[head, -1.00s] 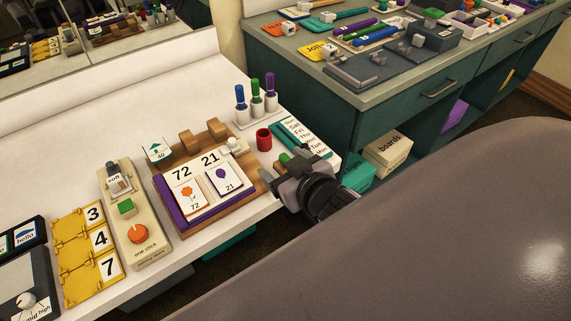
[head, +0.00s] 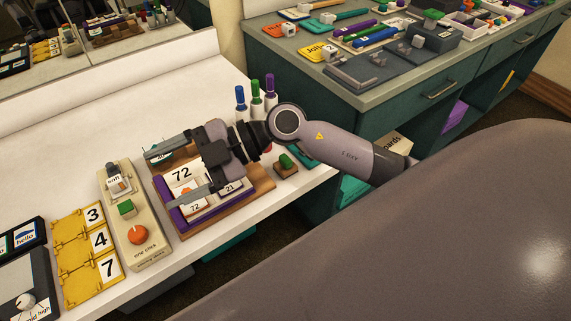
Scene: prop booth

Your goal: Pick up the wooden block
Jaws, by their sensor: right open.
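A small wooden block with a green top (head: 286,166) sits on the white table near its right front edge, apart from my right gripper. My right gripper (head: 166,178) is open, its fingers pointing left above the wooden board with number cards. Its hand and fingers cover much of that board, including the brown wooden pieces at its back edge. I see nothing between the fingers. My right arm comes in from the right, over the table edge. My left gripper is out of view.
A beige device with a green cube and orange knob (head: 137,234) stands left of the board. Yellow number cards (head: 88,254) lie farther left. Upright markers (head: 240,99) stand behind my arm. A teal cabinet (head: 385,105) is at the right. The table's back left is clear.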

